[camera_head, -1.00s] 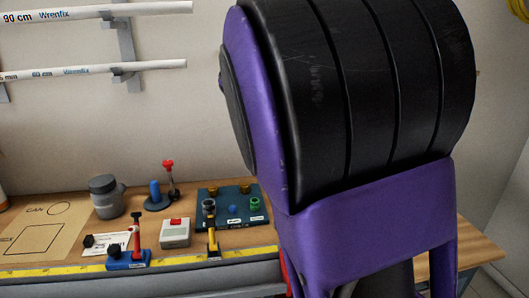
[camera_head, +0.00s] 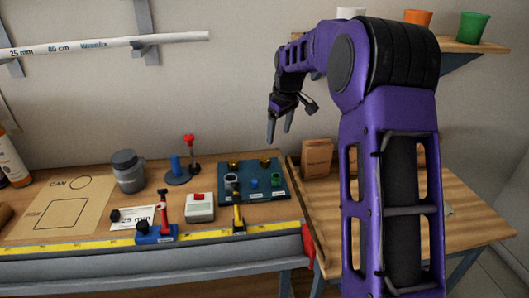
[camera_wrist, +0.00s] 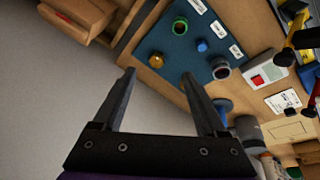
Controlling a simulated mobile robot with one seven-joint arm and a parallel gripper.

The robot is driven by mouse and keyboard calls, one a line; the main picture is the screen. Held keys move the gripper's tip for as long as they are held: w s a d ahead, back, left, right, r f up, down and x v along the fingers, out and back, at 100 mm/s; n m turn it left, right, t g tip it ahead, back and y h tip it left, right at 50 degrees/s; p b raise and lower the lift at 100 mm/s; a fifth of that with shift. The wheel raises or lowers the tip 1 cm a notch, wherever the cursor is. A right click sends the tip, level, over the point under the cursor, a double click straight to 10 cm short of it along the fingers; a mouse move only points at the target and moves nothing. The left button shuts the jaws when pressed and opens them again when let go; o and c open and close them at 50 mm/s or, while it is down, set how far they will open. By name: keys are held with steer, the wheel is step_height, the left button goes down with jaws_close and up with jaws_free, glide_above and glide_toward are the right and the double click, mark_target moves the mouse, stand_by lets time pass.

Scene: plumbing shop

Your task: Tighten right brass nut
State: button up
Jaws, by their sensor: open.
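Two brass nuts stand along the back of a blue board (camera_head: 282,193) on the workbench. The right brass nut (camera_head: 265,160) is at the board's back right, behind a green fitting. It also shows in the wrist view (camera_wrist: 156,61), between my fingers in the picture. The left brass nut (camera_head: 234,164) is at the back left. My gripper (camera_head: 279,136) is open and empty, pointing down above the back of the board, apart from the nuts.
Green (camera_head: 276,180), blue (camera_head: 254,183) and grey (camera_head: 231,182) fittings stand on the board's front half. A red-handled tool (camera_head: 189,150) stands upright to the left. A cardboard box (camera_head: 317,157) sits to the right. A shelf with cups (camera_head: 474,27) hangs at upper right.

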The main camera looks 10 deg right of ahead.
steer(key=w+r+m+y, duration=0.1)
steer(key=w+y, duration=0.1)
glide_toward(265, 159)
steer(key=shift+t, duration=0.4)
steer(key=x, duration=0.8)
steer(key=shift+s+a+f, duration=0.15)
steer(key=shift+s+f, duration=0.05)
steer(key=shift+f, duration=0.15)
jaws_close()
